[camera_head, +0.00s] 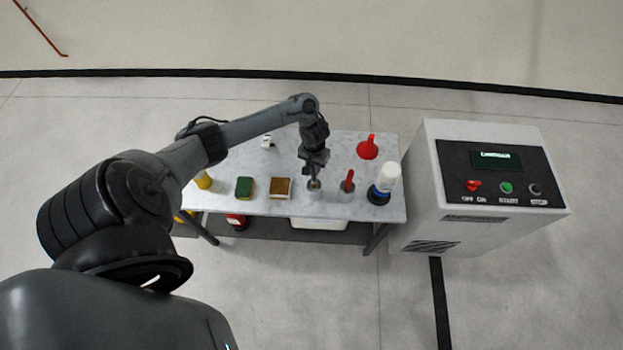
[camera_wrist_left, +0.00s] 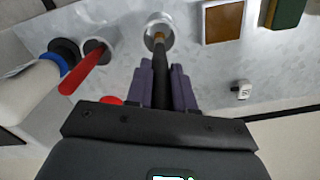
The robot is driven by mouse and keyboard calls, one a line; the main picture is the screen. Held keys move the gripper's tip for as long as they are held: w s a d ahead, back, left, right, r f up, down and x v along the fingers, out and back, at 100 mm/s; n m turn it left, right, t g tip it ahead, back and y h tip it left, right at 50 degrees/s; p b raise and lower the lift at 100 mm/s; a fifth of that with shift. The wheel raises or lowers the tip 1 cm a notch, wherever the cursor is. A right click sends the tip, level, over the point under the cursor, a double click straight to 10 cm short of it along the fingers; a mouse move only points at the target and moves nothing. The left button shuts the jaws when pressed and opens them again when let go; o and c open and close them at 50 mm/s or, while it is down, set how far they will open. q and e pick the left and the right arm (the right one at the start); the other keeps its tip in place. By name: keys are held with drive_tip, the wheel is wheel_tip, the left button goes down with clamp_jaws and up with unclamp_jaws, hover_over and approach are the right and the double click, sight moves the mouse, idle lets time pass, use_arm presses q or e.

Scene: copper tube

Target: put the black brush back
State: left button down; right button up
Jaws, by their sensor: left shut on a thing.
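My left gripper (camera_head: 314,168) is shut on the black brush and holds it over the workbench. In the left wrist view, the black brush (camera_wrist_left: 161,85) stands out between the purple fingers of the gripper (camera_wrist_left: 162,75). Its brownish end (camera_wrist_left: 158,38) is at the mouth of a pale round cup (camera_wrist_left: 150,22). This cup (camera_head: 314,195) stands near the front edge of the table in the head view. The brush end overlaps the cup opening; how deep it sits I cannot tell. My right gripper is not in view.
A red-handled brush (camera_head: 348,180) stands in a similar cup just right. Beyond it is a white bottle (camera_head: 387,178) with a blue band. A brown-topped block (camera_head: 281,188) and a green sponge (camera_head: 244,187) lie left. A red funnel (camera_head: 368,149) stands behind. A control box (camera_head: 480,190) stands right.

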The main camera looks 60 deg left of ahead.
sight(314, 176)
use_arm(q)
drive_tip(key=shift+f+b, duration=0.65)
drive_tip(key=shift+f, duration=2.6)
drive_tip(key=c, duration=1)
unclamp_jaws()
drive_tip(key=shift+f, duration=0.1)
